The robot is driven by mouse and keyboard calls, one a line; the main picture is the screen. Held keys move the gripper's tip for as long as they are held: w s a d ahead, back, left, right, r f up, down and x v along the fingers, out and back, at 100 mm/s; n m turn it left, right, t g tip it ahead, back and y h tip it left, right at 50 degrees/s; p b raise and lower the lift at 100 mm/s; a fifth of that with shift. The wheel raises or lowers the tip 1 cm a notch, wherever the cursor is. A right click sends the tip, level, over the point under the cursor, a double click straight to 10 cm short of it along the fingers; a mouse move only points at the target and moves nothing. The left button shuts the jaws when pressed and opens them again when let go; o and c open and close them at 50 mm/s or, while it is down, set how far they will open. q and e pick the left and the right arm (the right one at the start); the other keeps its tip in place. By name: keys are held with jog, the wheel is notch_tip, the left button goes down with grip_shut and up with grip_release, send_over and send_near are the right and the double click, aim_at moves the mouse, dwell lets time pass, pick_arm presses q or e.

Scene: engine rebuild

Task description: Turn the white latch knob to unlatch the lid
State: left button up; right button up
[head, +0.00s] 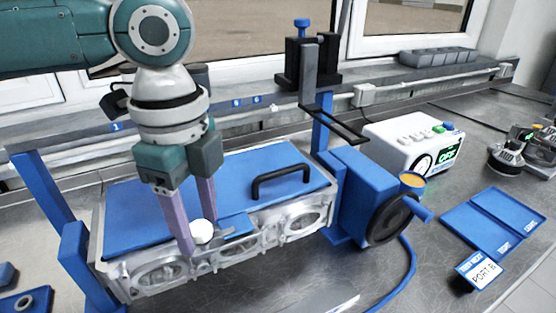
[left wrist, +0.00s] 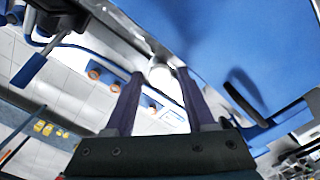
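The white latch knob (head: 201,231) sits at the front edge of the blue lid (head: 140,205), near the middle of the metal engine block (head: 158,271). A black handle (head: 281,181) stands on the right part of the lid, which lies flat on the block. My left gripper (head: 203,243) points down at the knob, its two purple fingers apart on either side of it. In the left wrist view the knob (left wrist: 161,76) shows between and beyond the spread fingertips (left wrist: 157,72); contact is not visible. My right gripper is not in view.
A blue stand with a black handwheel (head: 392,219) adjoins the block's right end. A white box with a green display (head: 413,143) stands behind it. A blue post (head: 75,262) stands at left.

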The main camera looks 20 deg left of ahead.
pick_arm(q)
grip_shut()
dwell(0.5)
jog(key=m+p, duration=0.2)
jog(key=shift+r+m, duration=0.2)
jog(key=shift+m, duration=0.1)
jog(key=m+p, duration=0.2)
jog(key=m, duration=0.1)
jog(key=shift+m, duration=0.3)
jog(key=m+p, duration=0.1)
jog(key=m, duration=0.4)
jog(key=shift+f+m, duration=0.15)
jog(key=shift+m, duration=0.15)
jog(key=m, duration=0.6)
